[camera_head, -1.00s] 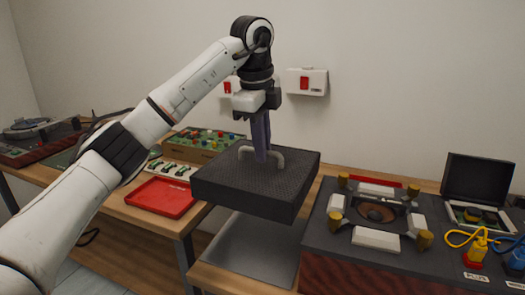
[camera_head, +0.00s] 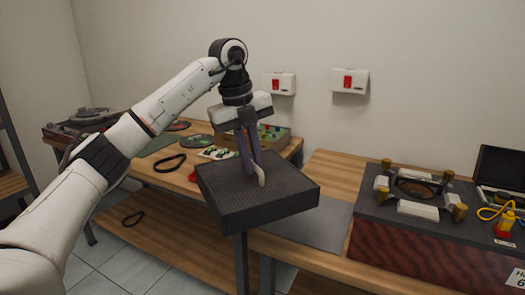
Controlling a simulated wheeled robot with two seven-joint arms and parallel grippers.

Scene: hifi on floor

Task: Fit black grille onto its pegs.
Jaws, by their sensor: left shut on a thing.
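My left gripper (camera_head: 254,178) points down and is shut on this handle, holding the grille in the air, roughly level, in front of the gap between two tables. The speaker cabinet (camera_head: 365,209) lies on the right table, to the right of the grille and apart from it. Several brass-coloured pegs (camera_head: 460,212) stand around its round driver (camera_head: 416,189), with pale blocks (camera_head: 417,208) between them. The underside of the grille is hidden. My right gripper is not in view.
A grey mat (camera_head: 310,222) lies on the right table left of the cabinet. The left table holds a turntable (camera_head: 92,115), a black belt (camera_head: 170,163) and a circuit-board box (camera_head: 268,138). Yellow plugs (camera_head: 504,222) and an open black case (camera_head: 503,168) are at the far right.

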